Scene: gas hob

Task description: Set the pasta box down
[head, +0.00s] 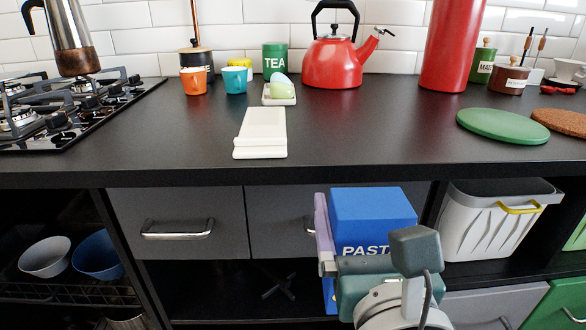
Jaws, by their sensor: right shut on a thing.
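The pasta box (372,208) is blue with white lettering, of which "PAST" shows. It is upright, in front of the drawer fronts, with its top below the worktop's front edge. My right gripper (368,262) is shut on it, in front of its lower part. The gripper and wrist hide most of the box's lower front. A narrow lavender piece (322,230) stands along the box's left side; I cannot tell what it belongs to. My left gripper is not in view.
The dark worktop (350,140) has free room at its middle front. A white stand (262,130), cups, a red kettle (333,62), a red cylinder (452,45) and a green round mat (502,125) stand around it. The hob (70,110) is left; a white bin (490,225) is below right.

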